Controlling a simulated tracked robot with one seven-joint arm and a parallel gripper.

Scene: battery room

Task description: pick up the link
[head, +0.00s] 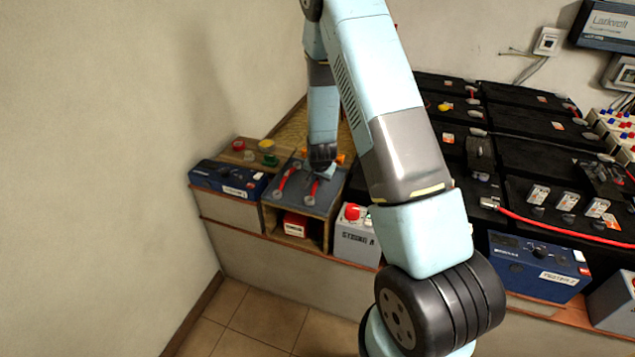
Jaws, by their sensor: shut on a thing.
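Two red links with round metal ends lie on the blue-grey top of a small open-fronted wooden box in the head view. The left link (287,180) lies slanted and clear of my gripper. The right link (312,190) has its far end right at my gripper (325,171). My gripper reaches down over the far right part of the box top (280,203) and is shut on the right link. The fingertips are small and partly hidden by the wrist, so the exact grip point cannot be told.
A blue meter box (228,181) and a wooden board with coloured caps (248,153) stand left. A red-white carton (295,224) sits inside the box. A grey "STRING A" box (356,238) stands right. Black batteries with a red cable (560,222) fill the right side.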

